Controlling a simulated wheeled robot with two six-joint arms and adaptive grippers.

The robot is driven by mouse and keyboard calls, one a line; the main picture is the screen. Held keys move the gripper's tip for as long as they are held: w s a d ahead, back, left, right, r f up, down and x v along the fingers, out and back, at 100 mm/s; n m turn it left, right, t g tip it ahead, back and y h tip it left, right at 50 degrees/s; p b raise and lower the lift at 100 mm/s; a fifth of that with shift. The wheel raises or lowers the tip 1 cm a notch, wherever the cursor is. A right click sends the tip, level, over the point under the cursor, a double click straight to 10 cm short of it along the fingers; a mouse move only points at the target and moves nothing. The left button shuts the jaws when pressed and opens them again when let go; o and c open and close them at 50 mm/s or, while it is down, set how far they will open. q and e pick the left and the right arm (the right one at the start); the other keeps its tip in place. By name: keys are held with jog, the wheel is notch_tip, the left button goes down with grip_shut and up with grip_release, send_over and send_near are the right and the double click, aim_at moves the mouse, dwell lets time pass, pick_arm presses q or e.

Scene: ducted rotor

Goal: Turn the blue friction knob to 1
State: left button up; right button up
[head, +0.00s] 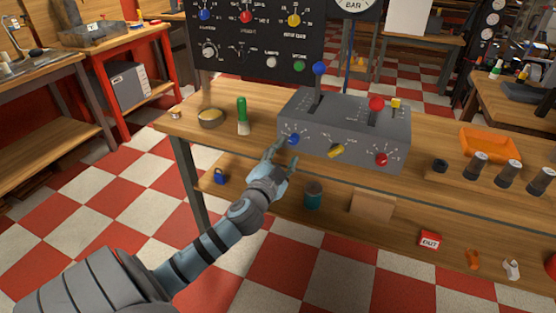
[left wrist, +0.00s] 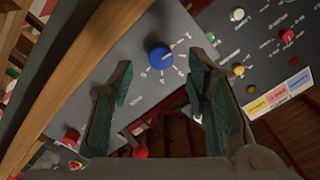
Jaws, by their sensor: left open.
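The blue knob (head: 293,139) is on the left of the sloped front of a grey control box (head: 330,115). Pale scale marks and figures surround it, too small to read surely. In the left wrist view the blue knob (left wrist: 159,57) shows whole, with marks mostly below and right of it. My left gripper (head: 283,155) is just in front of and below the knob. In the left wrist view its two green fingers (left wrist: 162,78) are spread, with the knob showing between and beyond their tips. It holds nothing, and I see no contact. My right gripper is out of view.
The same front has a yellow knob (head: 336,151) and a red knob (head: 381,159). A blue-topped lever (head: 319,70) and a red-topped lever (head: 376,104) rise from the box.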

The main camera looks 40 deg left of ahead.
pick_arm(q)
jog(key=v, duration=0.7)
jog(key=shift+s+d, duration=0.15)
jog(key=shift+s, duration=0.25)
